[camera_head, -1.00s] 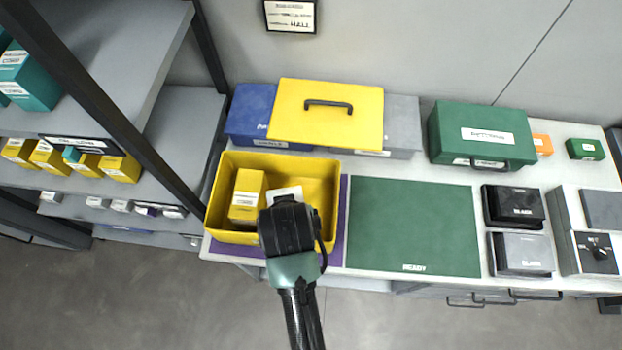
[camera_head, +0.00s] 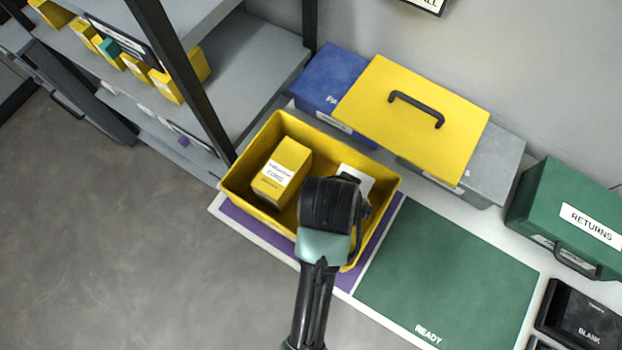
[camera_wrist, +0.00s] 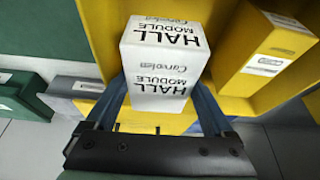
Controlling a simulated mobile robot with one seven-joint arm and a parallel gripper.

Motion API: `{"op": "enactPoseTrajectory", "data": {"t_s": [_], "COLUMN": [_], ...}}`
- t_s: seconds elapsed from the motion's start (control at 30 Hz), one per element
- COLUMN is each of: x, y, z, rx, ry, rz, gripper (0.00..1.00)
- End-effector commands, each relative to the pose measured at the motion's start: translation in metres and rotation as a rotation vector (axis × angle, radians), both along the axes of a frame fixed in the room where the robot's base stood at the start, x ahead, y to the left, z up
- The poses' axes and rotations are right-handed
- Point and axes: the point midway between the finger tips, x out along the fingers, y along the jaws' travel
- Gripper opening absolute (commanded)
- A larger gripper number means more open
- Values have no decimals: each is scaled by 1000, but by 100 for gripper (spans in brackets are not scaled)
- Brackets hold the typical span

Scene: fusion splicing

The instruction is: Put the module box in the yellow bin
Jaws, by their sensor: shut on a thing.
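The module box is white with black lettering reading HALL MODULE; it fills the middle of the wrist view (camera_wrist: 160,65). My gripper (camera_wrist: 160,105) is shut on it, with a blue finger on each side. In the head view a white part of the box (camera_head: 356,178) shows beyond my gripper (camera_head: 332,205), inside the outline of the yellow bin (camera_head: 325,140). The bin is open at the top. A yellow box (camera_head: 282,171) stands in its left part, apart from the white box. Whether the white box touches the bin floor is hidden.
A yellow lid (camera_head: 410,120) with a black handle lies on the blue box (camera_head: 330,85) and grey box (camera_head: 495,165) behind the bin. A purple mat (camera_head: 260,226) lies under the bin. The green READY mat (camera_head: 450,270) is clear. A shelf post (camera_head: 185,80) stands close left.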

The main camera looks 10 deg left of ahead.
Motion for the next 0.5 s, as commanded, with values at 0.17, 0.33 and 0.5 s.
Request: {"op": "enactPoseTrajectory", "data": {"t_s": [0.17, 0.33, 0.5], "x": [-4, -5, -3], "y": [-1, -1, -1], "z": [7, -25, -46], "rx": [-2, -2, -1], "ry": [0, 3, -2], "rz": [-43, -47, -47], "gripper": [29, 29, 29]}}
